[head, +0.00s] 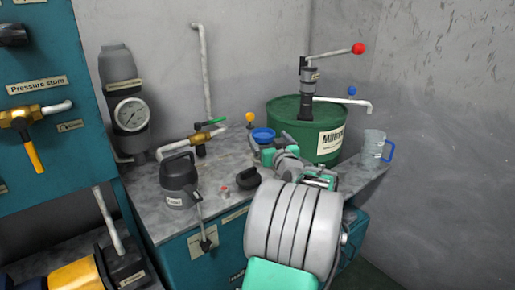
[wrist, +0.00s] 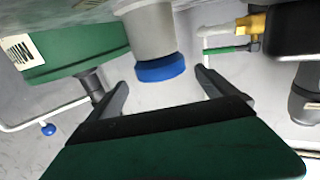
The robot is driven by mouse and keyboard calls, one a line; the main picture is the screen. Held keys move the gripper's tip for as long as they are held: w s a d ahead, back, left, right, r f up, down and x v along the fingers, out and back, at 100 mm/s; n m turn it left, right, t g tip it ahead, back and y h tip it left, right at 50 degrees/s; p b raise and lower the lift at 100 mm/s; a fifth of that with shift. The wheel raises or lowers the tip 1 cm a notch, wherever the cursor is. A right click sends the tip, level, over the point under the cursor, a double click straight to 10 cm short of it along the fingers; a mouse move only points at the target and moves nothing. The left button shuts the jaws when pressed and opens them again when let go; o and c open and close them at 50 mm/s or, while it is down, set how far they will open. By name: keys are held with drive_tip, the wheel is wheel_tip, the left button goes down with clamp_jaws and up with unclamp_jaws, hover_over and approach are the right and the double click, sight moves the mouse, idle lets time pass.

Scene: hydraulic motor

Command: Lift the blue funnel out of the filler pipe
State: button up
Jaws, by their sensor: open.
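The blue funnel (head: 263,134) stands at the back of the bench, left of the green drum, with its wide rim up. In the wrist view, which is upside down, the funnel (wrist: 161,69) shows as a blue rim at the end of a thick grey pipe (wrist: 150,30). My gripper (wrist: 162,80) is open and empty, its two dark fingers apart with the funnel between and just beyond their tips. No contact shows. In the head view my arm hides most of the gripper and the pipe below the funnel.
The green drum (head: 284,120) with a red-knobbed hand pump (head: 308,90) stands close right of the funnel. A yellow-knobbed lever (head: 250,118) and brass valve (head: 200,138) are left. A dark can (head: 179,180) and clear jug (head: 373,150) stand on the bench.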

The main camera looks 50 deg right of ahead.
sight(260, 129)
drive_tip(key=shift+w+f, duration=0.2)
drive_tip(key=shift+f, duration=0.35)
drive_tip(key=shift+w+d, duration=0.1)
drive_tip(key=shift+w, duration=0.2)
drive_tip(key=x, duration=0.7)
drive_tip(key=shift+w+d+r, duration=0.1)
drive_tip(key=shift+d+r, duration=0.1)
drive_tip(key=shift+c, duration=0.3)
drive_tip(key=c, duration=1.5)
